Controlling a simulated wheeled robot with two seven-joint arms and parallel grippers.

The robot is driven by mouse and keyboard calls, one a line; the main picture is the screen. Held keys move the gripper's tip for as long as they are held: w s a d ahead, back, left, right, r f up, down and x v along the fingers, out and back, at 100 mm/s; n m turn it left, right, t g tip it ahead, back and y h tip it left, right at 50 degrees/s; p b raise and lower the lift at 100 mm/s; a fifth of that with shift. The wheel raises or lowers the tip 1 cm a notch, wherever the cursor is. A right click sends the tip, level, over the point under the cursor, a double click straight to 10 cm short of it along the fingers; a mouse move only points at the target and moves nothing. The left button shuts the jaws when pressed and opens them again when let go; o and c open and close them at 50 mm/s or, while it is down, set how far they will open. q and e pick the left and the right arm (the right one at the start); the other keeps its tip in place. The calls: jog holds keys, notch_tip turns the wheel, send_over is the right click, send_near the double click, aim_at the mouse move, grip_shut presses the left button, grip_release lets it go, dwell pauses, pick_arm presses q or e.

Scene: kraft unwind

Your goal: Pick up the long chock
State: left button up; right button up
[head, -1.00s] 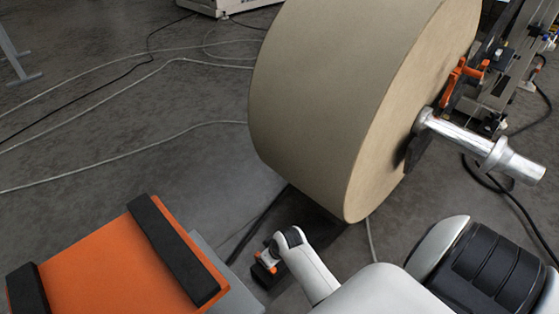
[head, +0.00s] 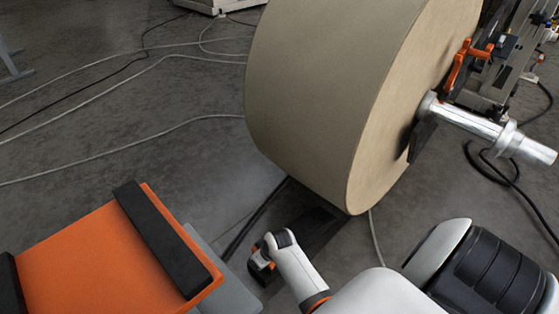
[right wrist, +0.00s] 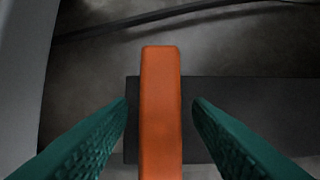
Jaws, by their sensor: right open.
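The long chock appears to be the dark, long block (right wrist: 240,110) low on the floor, with an upright orange bar (right wrist: 160,75) in front of it in the right wrist view. I cannot tell for sure that bar and block are one piece. In the head view the dark block (head: 318,228) lies beside the foot of the big roll, partly hidden by my right arm. My right gripper (right wrist: 160,105) is open, its green fingers on either side of the orange bar with a gap at each side. It also shows small in the head view (head: 258,272). My left gripper is not in view.
A large kraft paper roll (head: 320,95) on a metal shaft (head: 470,122) stands just beyond my right gripper. An orange platform (head: 95,255) with black bars is at the lower left. Cables cross the floor, which is otherwise open at the left.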

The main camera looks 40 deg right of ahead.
jog(key=shift+c, duration=0.4)
jog(key=c, duration=0.9)
jog(key=shift+r, duration=0.1)
grip_shut()
jog(key=shift+r, duration=0.15)
